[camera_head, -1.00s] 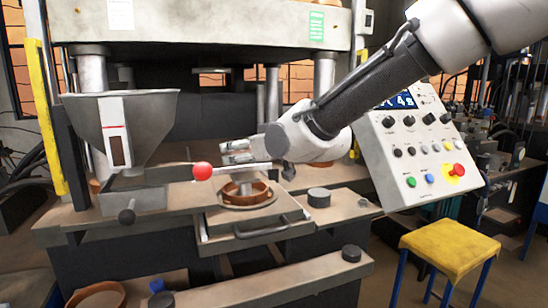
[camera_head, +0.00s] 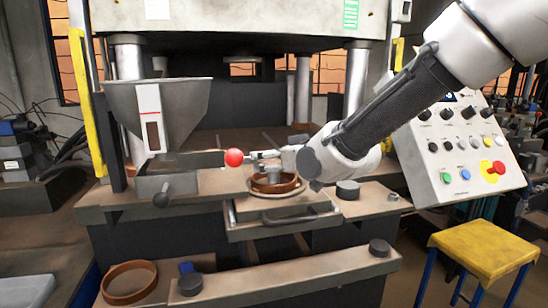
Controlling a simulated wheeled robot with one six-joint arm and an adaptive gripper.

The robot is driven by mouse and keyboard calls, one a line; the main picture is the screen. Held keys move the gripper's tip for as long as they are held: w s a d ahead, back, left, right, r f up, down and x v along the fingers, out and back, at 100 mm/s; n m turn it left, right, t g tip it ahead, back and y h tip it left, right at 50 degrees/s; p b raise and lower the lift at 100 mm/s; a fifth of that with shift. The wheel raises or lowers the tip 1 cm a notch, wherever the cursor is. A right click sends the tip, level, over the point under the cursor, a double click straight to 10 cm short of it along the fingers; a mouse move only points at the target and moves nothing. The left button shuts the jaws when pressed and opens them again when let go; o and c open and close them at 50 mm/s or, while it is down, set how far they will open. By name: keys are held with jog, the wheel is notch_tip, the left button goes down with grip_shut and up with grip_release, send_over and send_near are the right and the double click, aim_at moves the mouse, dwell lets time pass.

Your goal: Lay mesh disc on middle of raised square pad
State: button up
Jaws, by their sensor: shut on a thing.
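My gripper (camera_head: 266,155) is small in the head view, at the end of the arm that reaches in from the upper right. It is above the brown ring (camera_head: 277,184) on the press. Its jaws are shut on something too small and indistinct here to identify. I cannot make out the mesh disc by itself. The brown ring sits on a round grey plate over a pull-out slide (camera_head: 285,222) with a handle. I cannot pick out a raised square pad with certainty.
A red ball knob (camera_head: 233,157) stands close left of my gripper. A grey hopper (camera_head: 185,110) is further left. A dark round knob (camera_head: 347,189) and a control panel (camera_head: 460,150) are to the right. A yellow stool (camera_head: 482,247) stands in front. Another brown ring (camera_head: 129,282) lies lower left.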

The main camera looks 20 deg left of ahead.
jog(key=shift+c, duration=0.7)
jog(key=o, duration=0.7)
jog(key=v, duration=1.1)
jog(key=s+d+f+g+h, duration=0.4)
jog(key=s+d+f+h, duration=0.15)
jog(key=d+f, duration=0.45)
jog(key=s+d+r+m+h, duration=0.1)
jog(key=s+d+m+h, duration=0.1)
jog(key=d, duration=1)
jog(key=s+d+r+m+h, duration=0.1)
jog(key=s+d+m, duration=0.4)
jog(key=d, duration=0.8)
jog(key=s+d+r+m+h, duration=0.1)
jog(key=s+d+m+h, duration=0.2)
jog(key=d, duration=1)
jog(key=shift+s+r+m, duration=0.3)
